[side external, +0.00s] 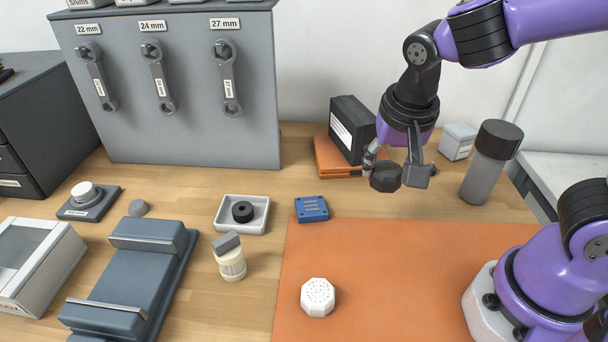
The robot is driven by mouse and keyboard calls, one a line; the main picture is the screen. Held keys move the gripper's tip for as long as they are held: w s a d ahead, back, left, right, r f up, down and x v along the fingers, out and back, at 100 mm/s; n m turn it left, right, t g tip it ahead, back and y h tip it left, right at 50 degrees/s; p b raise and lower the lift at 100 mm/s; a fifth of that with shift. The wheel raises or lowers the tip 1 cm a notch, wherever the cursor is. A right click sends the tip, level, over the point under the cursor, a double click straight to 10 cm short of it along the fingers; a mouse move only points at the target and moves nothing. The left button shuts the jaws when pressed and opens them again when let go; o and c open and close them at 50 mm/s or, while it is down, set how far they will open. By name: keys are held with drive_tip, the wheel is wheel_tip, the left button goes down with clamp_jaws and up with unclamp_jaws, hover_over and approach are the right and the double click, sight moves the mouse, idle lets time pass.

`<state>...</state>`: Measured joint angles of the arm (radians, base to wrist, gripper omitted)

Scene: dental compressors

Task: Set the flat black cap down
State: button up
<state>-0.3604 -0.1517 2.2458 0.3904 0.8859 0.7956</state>
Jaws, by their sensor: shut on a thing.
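The flat black cap (386,177) is a dark, many-sided piece. My gripper (398,178) is shut on it and holds it in the air, above the back part of the orange mat (400,275) as seen in the side external view. The finger on the right hides part of the cap's edge. A white octagonal piece with small holes (318,297) lies on the mat at the front left. A black ring (243,211) sits in a small white tray (228,228) left of the mat.
A blue block (312,209) lies at the mat's back left corner. Behind my gripper stand a black box (352,130) and orange books (335,158). A grey bottle (490,160) stands right. A cream cylinder (231,264) and grey cradle (135,275) stand left. The mat's middle is clear.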

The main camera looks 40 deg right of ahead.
drive_tip(key=d+f, duration=0.2)
drive_tip(key=d, duration=0.2)
drive_tip(key=w+d+f, duration=0.1)
drive_tip(key=d+f, duration=0.1)
drive_tip(key=d, duration=0.2)
drive_tip(key=w+d+f, duration=0.1)
drive_tip(key=d+f, duration=0.2)
drive_tip(key=shift+d, duration=0.4)
drive_tip(key=shift+f, duration=2)
drive_tip(key=shift+f, duration=0.2)
drive_tip(key=o, duration=1.1)
drive_tip(key=shift+o, duration=0.2)
drive_tip(key=shift+r, duration=0.1)
drive_tip(key=v, duration=1.2)
drive_tip(key=s+a+r+n+t+y, duration=0.2)
drive_tip(key=s+a+r+n+t, duration=0.1)
drive_tip(key=a+n, duration=0.4)
drive_tip(key=shift+s+a+r+n, duration=0.15)
drive_tip(key=shift+s+r+n, duration=0.3)
drive_tip(key=shift+r+n, duration=0.4)
